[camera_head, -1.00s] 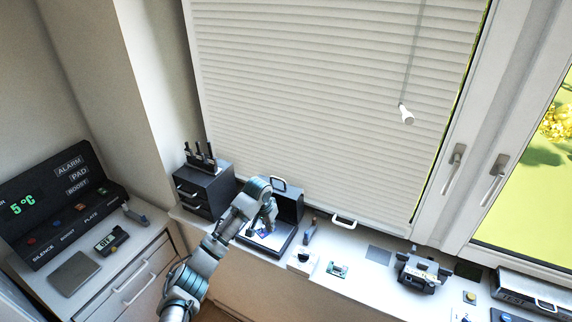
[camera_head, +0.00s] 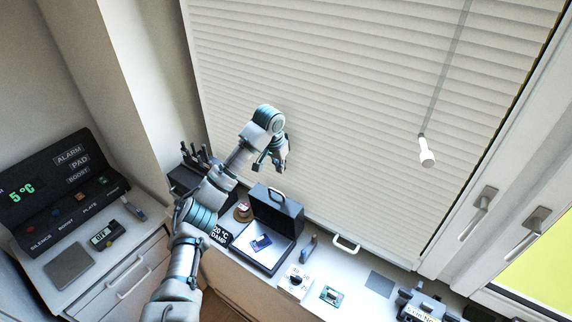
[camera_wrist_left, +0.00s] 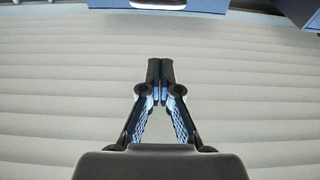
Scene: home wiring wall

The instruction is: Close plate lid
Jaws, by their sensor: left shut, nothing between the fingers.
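The plate box (camera_head: 268,256) stands on the sill with its dark lid (camera_head: 277,212) raised at the back and a handle on the lid's top edge. A small blue-and-white item lies on the box's light inner surface. My left gripper (camera_head: 272,164) is above and behind the lid, in front of the blind, apart from the lid. In the left wrist view my left gripper (camera_wrist_left: 160,68) is shut and empty, with the blind filling the background. A dark blue edge with a white handle (camera_wrist_left: 158,5) shows at the top of that view. My right gripper is not in view.
A dark drawer unit with upright tools (camera_head: 194,160) stands left of the box, partly behind my arm. A white block (camera_head: 295,283), a small green board (camera_head: 331,295) and a grey pad (camera_head: 380,284) lie to the right.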

